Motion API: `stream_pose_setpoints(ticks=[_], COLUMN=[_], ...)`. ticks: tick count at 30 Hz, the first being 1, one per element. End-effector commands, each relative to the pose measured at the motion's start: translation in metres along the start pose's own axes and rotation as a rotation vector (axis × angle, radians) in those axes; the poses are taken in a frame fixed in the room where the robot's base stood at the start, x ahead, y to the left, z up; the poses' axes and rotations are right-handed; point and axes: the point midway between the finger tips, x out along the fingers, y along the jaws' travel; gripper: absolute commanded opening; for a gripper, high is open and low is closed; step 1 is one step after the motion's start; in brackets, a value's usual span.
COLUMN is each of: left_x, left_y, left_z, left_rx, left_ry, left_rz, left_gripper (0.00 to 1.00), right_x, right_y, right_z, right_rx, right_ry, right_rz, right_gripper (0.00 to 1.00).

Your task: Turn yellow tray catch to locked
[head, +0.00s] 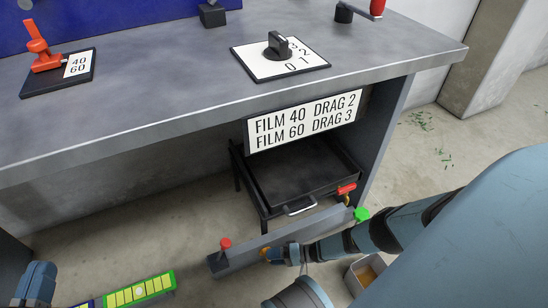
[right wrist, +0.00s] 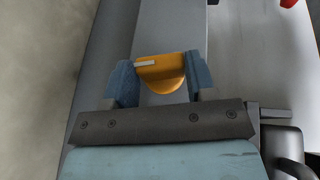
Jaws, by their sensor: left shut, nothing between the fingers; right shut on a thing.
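The yellow catch (head: 264,252) is at the front of the grey bar before the black tray (head: 300,177). In the right wrist view, the yellow catch (right wrist: 162,70) shows a rounded lower edge and a pale mark at its upper left. My right gripper (head: 276,255) is shut on it, with one blue finger on each side. The catch's label, if any, is not visible. My left gripper (head: 36,278) is at the lower left edge, shut and empty, away from the tray and partly out of frame.
The grey bar (head: 240,256) carries a red knob (head: 225,243); a green knob (head: 361,214) is near its right end. A red-handled catch (head: 346,189) is at the tray's right. The bench (head: 180,85) overhangs the tray. A small bin (head: 367,271) stands beneath my right arm.

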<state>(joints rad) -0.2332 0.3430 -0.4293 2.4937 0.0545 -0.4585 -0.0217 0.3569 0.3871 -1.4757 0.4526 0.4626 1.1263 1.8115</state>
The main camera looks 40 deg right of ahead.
Motion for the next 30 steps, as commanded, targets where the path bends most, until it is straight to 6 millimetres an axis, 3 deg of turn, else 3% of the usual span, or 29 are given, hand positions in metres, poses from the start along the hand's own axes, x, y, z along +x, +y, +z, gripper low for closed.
stream_pose_setpoints(ticks=[26, 27, 30], left_x=[0.0, 0.0, 0.0], left_y=[-0.0001, -0.0001, -0.0001], left_z=[0.0003, 0.0002, 0.0001], left_rx=[-0.002, -0.002, -0.002], left_ry=[0.0, 0.0, 0.0], left_rz=[-0.002, -0.002, -0.002], left_gripper=[0.0, 0.0, 0.0], right_x=[0.0015, 0.0015, 0.0012], right_y=[0.0004, 0.0004, 0.0007], right_z=[-0.0043, -0.0044, -0.0034], right_rx=[0.022, 0.022, 0.022], right_ry=[0.008, 0.008, 0.006], right_rz=[-0.059, -0.059, -0.059], right_gripper=[0.27, 0.58, 0.77])
